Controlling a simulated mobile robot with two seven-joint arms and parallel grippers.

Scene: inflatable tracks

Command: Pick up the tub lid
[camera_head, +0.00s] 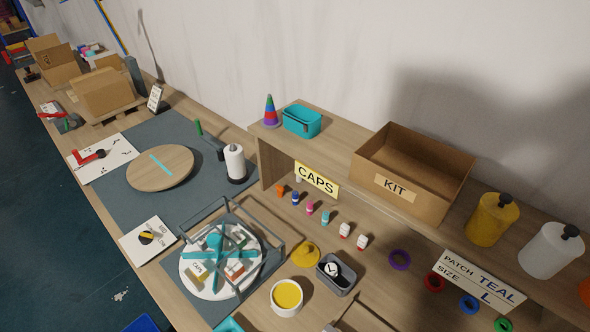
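The yellow lid (305,254), round with a raised knob, lies on the wooden bench below the CAPS sign. A white tub (287,311) with yellow contents or a yellow inside stands in front of it, open at the top. The lid and the tub are apart. Neither of my grippers shows in the head view.
A grey box (347,287) holding a dial-like item stands close right of the lid. Left of it, a grey frame (273,250) surrounds a round white plate with several parts. Small coloured caps (310,208) stand behind it, under the shelf holding the KIT box (427,197).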

